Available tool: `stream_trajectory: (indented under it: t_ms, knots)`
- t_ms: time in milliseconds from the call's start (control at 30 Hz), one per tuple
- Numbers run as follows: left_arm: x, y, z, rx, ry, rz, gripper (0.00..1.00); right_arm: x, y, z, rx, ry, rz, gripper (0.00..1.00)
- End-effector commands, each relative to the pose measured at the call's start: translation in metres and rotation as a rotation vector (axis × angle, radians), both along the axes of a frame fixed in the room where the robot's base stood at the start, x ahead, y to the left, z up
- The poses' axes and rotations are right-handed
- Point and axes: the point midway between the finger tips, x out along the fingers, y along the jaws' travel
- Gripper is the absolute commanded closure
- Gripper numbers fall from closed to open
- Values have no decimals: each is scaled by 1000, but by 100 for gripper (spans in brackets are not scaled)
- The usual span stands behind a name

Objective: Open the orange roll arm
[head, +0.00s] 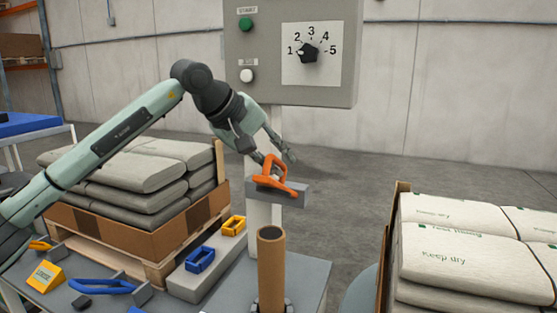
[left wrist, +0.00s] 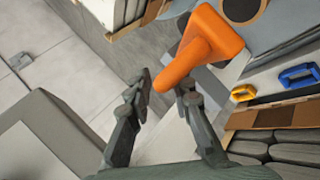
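The orange roll arm (head: 273,172) is a bent orange handle on a grey block (head: 292,192) fixed to the post below the control panel. It shows large in the left wrist view (left wrist: 205,45), its rounded end pointing toward my fingers. My left gripper (head: 277,156) is beside the arm's upper part, fingers apart with nothing held. In the left wrist view my left gripper (left wrist: 168,92) shows open; its right finger is close to the orange end, and I cannot tell whether they touch.
A brown cardboard tube (head: 271,265) stands upright in front of the post. A control panel (head: 260,85) with buttons and a dial hangs above. Stacked grey sacks (head: 135,170) are at left, pale sacks (head: 465,255) at right. Blue (head: 201,259) and yellow (head: 233,225) handles lie low.

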Motion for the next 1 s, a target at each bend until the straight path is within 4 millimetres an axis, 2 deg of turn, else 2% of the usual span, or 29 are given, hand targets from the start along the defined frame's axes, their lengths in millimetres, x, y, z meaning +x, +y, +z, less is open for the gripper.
stream_trajectory:
  t_ms: [233, 700, 1000]
  knots:
    - [-4, 5, 7, 0, -1, -1, 80, 0, 0, 0, -1, 0, -1, 60]
    - [-49, 52, 71, 0, -3, 1, 80, 0, 0, 0, -1, 0, -1, 60]
    - [-59, 62, 85, 0, 0, 0, 80, 0, 0, 0, 0, 0, -1, 60]
